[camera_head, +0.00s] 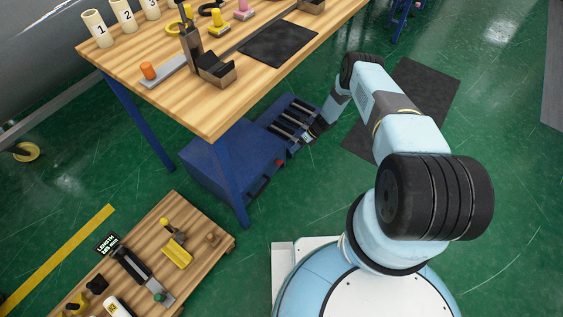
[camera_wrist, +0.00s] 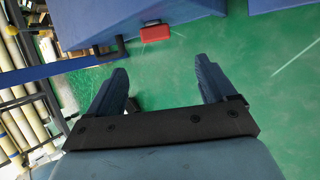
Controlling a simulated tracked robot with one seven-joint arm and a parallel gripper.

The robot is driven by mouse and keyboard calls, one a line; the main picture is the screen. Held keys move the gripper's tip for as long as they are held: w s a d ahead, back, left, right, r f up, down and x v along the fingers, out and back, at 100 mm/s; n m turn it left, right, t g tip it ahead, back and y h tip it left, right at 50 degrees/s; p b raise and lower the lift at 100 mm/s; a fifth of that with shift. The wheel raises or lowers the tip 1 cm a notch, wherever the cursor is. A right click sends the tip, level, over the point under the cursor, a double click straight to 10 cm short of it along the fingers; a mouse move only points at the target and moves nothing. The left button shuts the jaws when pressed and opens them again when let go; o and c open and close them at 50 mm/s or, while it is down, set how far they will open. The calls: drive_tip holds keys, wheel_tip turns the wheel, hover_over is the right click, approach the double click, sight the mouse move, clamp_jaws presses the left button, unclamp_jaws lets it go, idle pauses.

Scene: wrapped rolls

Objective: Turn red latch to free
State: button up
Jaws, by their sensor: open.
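The red latch (camera_wrist: 155,33) shows in the wrist view as a small red block on the lower edge of a blue surface, with a dark bar close to its left. In the head view it is a tiny red spot (camera_head: 279,162) on the front of the blue cabinet (camera_head: 225,160) under the table. My gripper (camera_wrist: 160,78) is open and empty, its two blue fingers apart, with the latch beyond the fingertips and not touched. In the head view my gripper (camera_head: 309,135) is beside the cabinet's front, partly hard to make out. The latch's exact angle cannot be told.
A wooden table (camera_head: 215,105) with blue legs stands over the cabinet and holds numbered white cylinders and tools. A blue tray-like part (camera_head: 290,118) with pale bars is near my gripper. A low wooden bench (camera_head: 195,255) stands at lower left.

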sight(281, 162)
drive_tip(key=x, duration=1.3)
drive_tip(key=shift+w+a+r, duration=0.1)
drive_tip(key=shift+a+r, duration=0.2)
drive_tip(key=shift+a, duration=0.05)
drive_tip(key=c, duration=1.1)
